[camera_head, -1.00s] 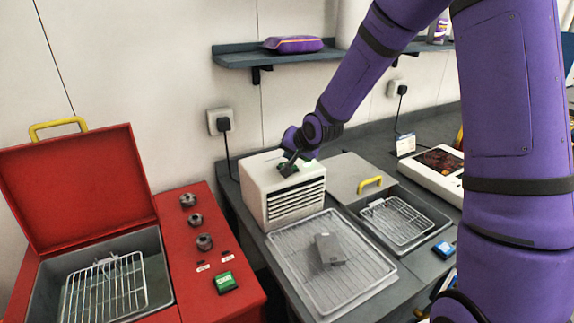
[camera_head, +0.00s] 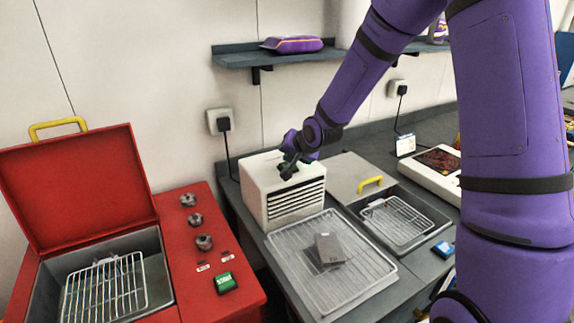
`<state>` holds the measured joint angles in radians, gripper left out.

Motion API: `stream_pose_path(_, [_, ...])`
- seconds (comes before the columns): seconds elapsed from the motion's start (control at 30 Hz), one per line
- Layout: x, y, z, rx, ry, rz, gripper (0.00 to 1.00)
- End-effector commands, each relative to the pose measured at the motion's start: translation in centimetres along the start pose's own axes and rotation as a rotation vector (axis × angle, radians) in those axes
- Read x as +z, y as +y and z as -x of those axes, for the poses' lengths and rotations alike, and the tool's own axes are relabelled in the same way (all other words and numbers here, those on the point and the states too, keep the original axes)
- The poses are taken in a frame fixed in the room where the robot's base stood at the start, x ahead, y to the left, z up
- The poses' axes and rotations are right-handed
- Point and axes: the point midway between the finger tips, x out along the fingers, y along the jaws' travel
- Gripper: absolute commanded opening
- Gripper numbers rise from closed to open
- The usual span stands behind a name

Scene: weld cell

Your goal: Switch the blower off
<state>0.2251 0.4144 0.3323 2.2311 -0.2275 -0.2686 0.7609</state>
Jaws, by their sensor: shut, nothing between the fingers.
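The blower (camera_head: 266,199) is a white box with dark slats across its front, standing on the grey bench behind a wire-rack tray. My gripper (camera_head: 287,173) is shut and empty, pointing down at the blower's top near its front edge. A small dark green switch (camera_head: 286,166) shows partly on the top. My fingers cover most of it, so I cannot tell its position or whether they touch it. A dark cord runs from beside the blower up to a plug in the wall socket (camera_head: 219,121).
A grey metal block (camera_head: 330,248) lies on the wire-rack tray (camera_head: 300,272). A sunken bin with a small rack (camera_head: 400,222) and a yellow-handled lid (camera_head: 346,173) are to the right. An open red machine (camera_head: 212,276) with knobs stands left. A shelf (camera_head: 285,58) hangs above.

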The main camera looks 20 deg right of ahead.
Motion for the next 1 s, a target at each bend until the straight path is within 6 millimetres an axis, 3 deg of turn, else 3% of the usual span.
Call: stream_pose_path(1.0, [-0.05, -0.08, 0.09, -0.001, 0.000, 0.000, 0.00])
